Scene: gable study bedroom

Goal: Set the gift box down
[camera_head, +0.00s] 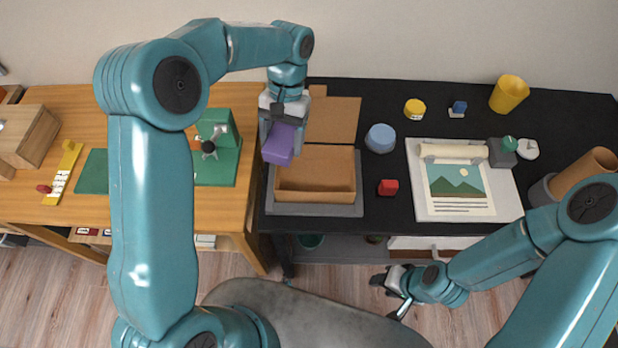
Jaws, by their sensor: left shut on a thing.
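The gift box, a small purple block (278,149), is in my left gripper (281,132), which points down and is shut on it. The purple box is tilted and appears above the back left part of an open brown cardboard box (314,197). The gripper hides the purple box's upper part. The cardboard box looks empty where I can see in, and it sits on a grey tray (285,209) with a flap standing up behind. My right gripper (388,293) is low over the floor in front of the black table, open and empty.
On the black table (390,217) are a blue-grey cup (380,138), a red cube (388,187), a yellow jar (414,109), a yellow cup (509,93) and a landscape poster (470,204). A wooden table (221,206) stands at left with a green device (217,128).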

